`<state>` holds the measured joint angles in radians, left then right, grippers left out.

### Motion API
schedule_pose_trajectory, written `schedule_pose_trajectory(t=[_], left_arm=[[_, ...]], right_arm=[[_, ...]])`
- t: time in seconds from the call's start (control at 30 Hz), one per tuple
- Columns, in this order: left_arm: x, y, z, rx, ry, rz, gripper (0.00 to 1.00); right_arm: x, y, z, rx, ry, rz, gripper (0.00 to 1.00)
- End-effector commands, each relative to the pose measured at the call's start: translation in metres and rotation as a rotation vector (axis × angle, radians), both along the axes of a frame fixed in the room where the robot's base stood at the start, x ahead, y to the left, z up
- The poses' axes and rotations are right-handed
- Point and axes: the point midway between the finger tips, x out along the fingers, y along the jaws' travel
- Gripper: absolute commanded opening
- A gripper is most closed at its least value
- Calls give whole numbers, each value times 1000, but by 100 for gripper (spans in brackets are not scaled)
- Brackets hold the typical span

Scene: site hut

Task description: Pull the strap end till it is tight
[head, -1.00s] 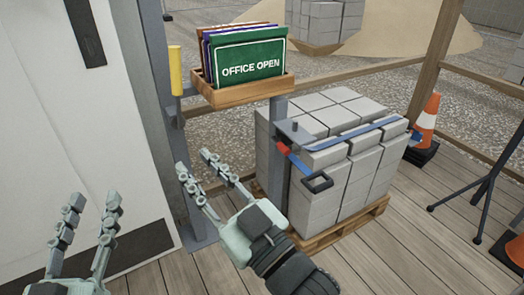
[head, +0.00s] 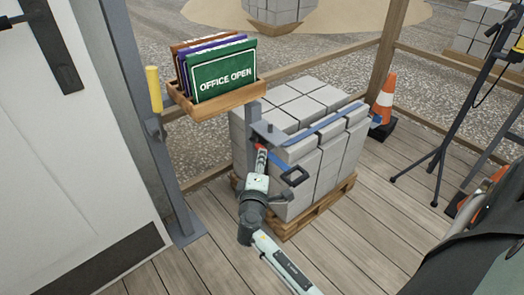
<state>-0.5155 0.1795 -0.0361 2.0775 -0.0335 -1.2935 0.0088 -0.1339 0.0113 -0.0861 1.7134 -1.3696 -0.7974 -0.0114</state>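The blue strap (head: 335,118) runs over a stack of grey blocks (head: 303,160) on a wooden pallet. My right gripper (head: 261,160) is just under the red part, left of the loop. Its fingers are seen nearly edge-on, so I cannot tell their opening or whether they touch. My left gripper is out of view.
A wooden tray (head: 219,106) of signs, the front one reading "OFFICE OPEN", stands above and left of the stack. A white door (head: 70,170) is at the left. A traffic cone (head: 384,100) and a black tripod (head: 437,150) stand right. Deck boards in front are clear.

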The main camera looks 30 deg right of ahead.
Motion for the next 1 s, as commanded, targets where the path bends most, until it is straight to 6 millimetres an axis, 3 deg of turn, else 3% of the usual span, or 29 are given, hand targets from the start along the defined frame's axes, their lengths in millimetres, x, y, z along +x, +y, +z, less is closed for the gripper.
schedule_pose_trajectory(t=[0.23, 0.6, 0.83, 1.0], left_arm=[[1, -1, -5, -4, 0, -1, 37], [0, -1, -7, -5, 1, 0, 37], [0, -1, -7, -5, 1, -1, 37], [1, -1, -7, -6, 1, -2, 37]], right_arm=[[27, -22, -4, 2, -2, 2, 27], [33, -27, -6, 4, -1, 2, 27], [33, -27, -6, 4, -1, 2, 1], [33, -27, -6, 4, -1, 3, 0]])
